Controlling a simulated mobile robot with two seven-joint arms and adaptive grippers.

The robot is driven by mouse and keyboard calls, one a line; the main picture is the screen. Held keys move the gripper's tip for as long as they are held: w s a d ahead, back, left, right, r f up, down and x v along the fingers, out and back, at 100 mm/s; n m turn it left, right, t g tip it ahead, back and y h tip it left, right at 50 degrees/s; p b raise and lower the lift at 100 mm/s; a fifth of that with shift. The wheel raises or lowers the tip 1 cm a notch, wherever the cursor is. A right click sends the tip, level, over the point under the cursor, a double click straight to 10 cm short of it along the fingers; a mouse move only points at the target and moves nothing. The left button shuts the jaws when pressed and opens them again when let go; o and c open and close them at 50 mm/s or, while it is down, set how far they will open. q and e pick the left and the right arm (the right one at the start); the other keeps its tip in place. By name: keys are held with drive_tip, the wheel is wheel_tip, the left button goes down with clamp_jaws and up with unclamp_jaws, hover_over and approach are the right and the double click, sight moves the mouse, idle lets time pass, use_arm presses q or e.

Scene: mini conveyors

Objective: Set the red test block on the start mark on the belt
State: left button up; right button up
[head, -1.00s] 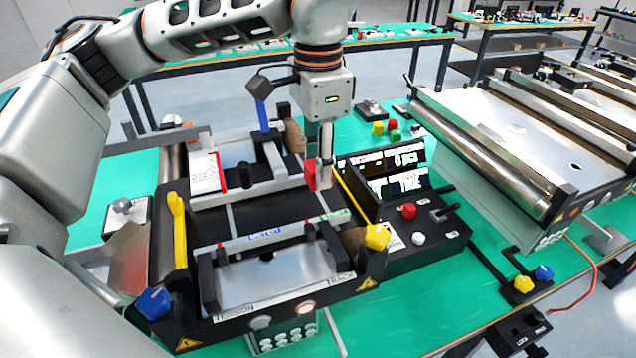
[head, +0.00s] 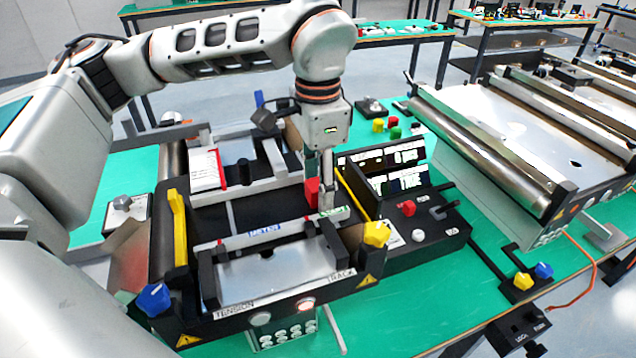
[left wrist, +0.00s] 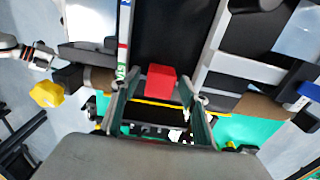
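The red test block (head: 312,192) is at the right end of the black belt (head: 270,205), just behind the green start label (head: 335,213). It appears to rest on the belt. My left gripper (head: 325,205) reaches down beside it. In the left wrist view the red block (left wrist: 161,83) lies between the fingertips of the left gripper (left wrist: 155,85). A dark gap shows between block and left finger, and the block is close to the right finger. The gripper looks open. Any start line under the block is hidden. My right gripper is not in view.
A yellow rail (head: 357,197) and a control box (head: 425,235) with a red button stand right of the belt. A yellow knob (head: 377,234) is at the front right corner. A larger conveyor (head: 490,145) stands farther right. Green tabletop is free in front.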

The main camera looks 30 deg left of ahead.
sight(318, 184)
use_arm(q)
drive_tip(key=shift+r+p, duration=0.3)
drive_tip(key=shift+r, duration=0.1)
wheel_tip(318, 184, up, 12)
drive_tip(key=b, duration=0.1)
drive_tip(key=shift+f, duration=0.2)
idle(0.5)
